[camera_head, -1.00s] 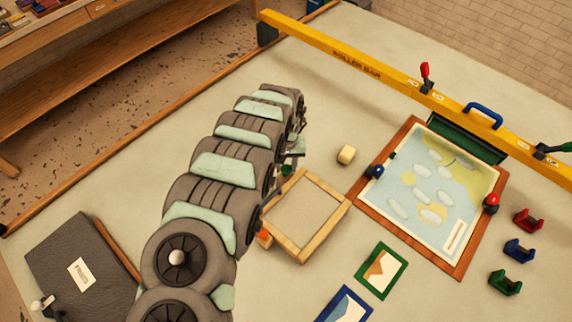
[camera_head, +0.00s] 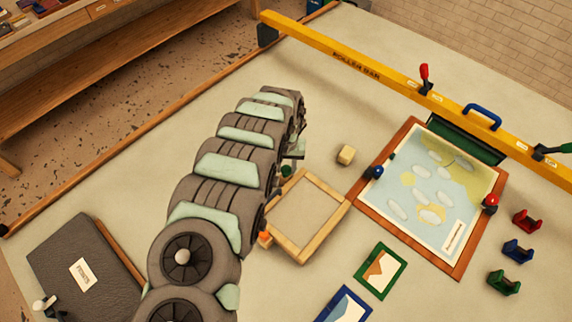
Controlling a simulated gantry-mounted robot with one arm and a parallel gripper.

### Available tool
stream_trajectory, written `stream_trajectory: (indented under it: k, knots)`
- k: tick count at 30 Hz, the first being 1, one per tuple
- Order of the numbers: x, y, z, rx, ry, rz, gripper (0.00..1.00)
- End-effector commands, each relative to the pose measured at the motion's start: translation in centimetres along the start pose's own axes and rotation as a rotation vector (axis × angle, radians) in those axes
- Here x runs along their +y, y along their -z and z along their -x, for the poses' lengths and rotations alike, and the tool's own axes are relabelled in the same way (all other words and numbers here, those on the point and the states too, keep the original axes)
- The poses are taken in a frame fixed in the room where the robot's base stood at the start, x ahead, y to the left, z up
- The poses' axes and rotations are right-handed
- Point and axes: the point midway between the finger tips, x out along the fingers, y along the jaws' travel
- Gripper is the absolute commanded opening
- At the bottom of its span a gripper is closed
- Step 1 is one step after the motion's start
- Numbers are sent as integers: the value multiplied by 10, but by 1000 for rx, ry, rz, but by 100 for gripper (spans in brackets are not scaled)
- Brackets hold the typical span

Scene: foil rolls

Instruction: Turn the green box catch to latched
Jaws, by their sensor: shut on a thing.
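A shallow wooden box (camera_head: 333,228) with a pale grey inside lies on the table, right of my arm. A small dark green piece, seemingly the green catch (camera_head: 286,171), shows at its upper left corner. Its lever angle is too small to tell. My gripper (camera_head: 294,154) is at the far end of my arm, just above and beside this green piece. Its fingers are mostly hidden by my wrist; it appears shut on the catch. A small orange piece (camera_head: 264,238) sits at the box's left side.
A cream block (camera_head: 345,155) lies above the box. A wood-framed map (camera_head: 433,245) with blue and red knobs lies right, below a yellow roller bar (camera_head: 385,81). Small green (camera_head: 380,271) and blue (camera_head: 342,306) framed pictures lie in front. A dark prints case (camera_head: 83,266) is lower left.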

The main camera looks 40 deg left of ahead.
Motion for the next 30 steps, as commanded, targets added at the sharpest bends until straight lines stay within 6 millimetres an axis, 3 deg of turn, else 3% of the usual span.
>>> stream_trajectory:
  k: [30]
  knots:
    - [0,0,1,-1,0,-941,0]
